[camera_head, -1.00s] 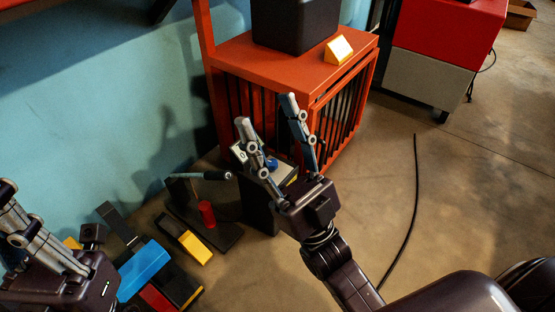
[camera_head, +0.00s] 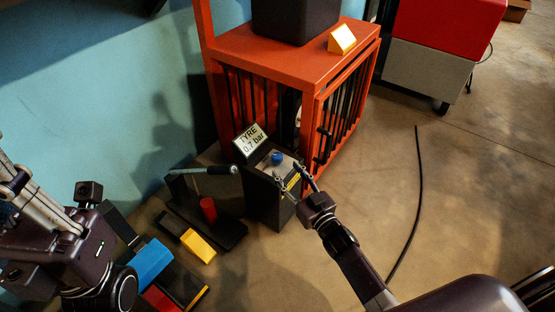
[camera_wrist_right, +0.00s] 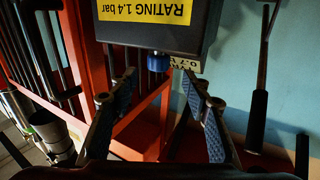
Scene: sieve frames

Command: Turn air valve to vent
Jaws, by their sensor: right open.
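The air valve shows as a small blue knob (camera_head: 277,158) on the top of a dark box (camera_head: 272,198) beside the red cage. A sign reading "TYRE 0.7 bar" (camera_head: 250,141) stands behind it. In the right wrist view the knob (camera_wrist_right: 158,62) appears below the box's yellow "RATING 1.4 bar" label (camera_wrist_right: 145,10). My right gripper (camera_head: 288,174) is open and empty, near the box's right side; in the wrist view its fingers (camera_wrist_right: 160,84) are spread either side of the knob's line, apart from it. My left gripper (camera_head: 25,200) is at the left edge, partly cut off.
The red cage (camera_head: 290,58) stands behind the box. A black stand with a lever handle (camera_head: 218,170) and red cylinder (camera_head: 208,209) is to the left, near yellow (camera_head: 198,247) and blue (camera_head: 150,264) blocks. A black cable (camera_head: 417,200) lies on the otherwise open floor at right.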

